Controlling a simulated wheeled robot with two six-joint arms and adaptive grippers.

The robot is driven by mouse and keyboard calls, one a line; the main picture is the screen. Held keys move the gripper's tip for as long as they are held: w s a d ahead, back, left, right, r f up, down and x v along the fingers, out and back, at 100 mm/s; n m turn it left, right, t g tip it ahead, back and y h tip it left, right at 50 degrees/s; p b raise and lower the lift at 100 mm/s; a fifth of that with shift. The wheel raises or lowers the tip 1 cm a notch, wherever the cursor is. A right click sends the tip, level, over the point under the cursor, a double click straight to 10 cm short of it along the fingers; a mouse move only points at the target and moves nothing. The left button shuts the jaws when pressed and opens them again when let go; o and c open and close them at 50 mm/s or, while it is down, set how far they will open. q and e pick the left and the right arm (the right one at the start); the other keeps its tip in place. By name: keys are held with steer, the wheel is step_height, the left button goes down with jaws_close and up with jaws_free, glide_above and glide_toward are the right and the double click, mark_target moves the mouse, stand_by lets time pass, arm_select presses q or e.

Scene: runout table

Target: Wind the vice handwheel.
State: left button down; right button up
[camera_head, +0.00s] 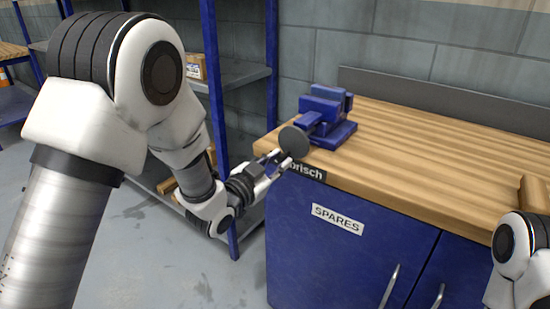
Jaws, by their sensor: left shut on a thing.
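The blue vice (330,112) stands on the near left corner of the wooden bench top. Its round grey handwheel (294,142) faces toward me at the bench's front edge. My left gripper (281,160) is at the near lower-left rim of the handwheel, with its white fingers shut on it. The exact contact of the fingertips is too small to see clearly. Part of my right arm shows at the lower right edge, but its gripper is out of the picture.
The wooden bench top (430,150) is mostly clear, with a wooden piece (534,193) at its right edge. Below is a blue cabinet (300,250) labelled SPARES. A blue-posted shelf rack (236,75) with a small box (196,66) stands behind my left arm.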

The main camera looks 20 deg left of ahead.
arm_select(q)
steer(key=shift+d+n, duration=0.1)
steer(key=shift+n, duration=0.3)
steer(key=shift+s+d+r+n+p, duration=0.15)
steer(key=shift+n+p, duration=0.25)
steer(key=shift+n, duration=0.2)
steer(key=shift+d+n+p, duration=0.25)
steer(key=shift+n+p, duration=0.15)
steer(key=shift+n, duration=0.7)
steer(key=shift+f, duration=0.2)
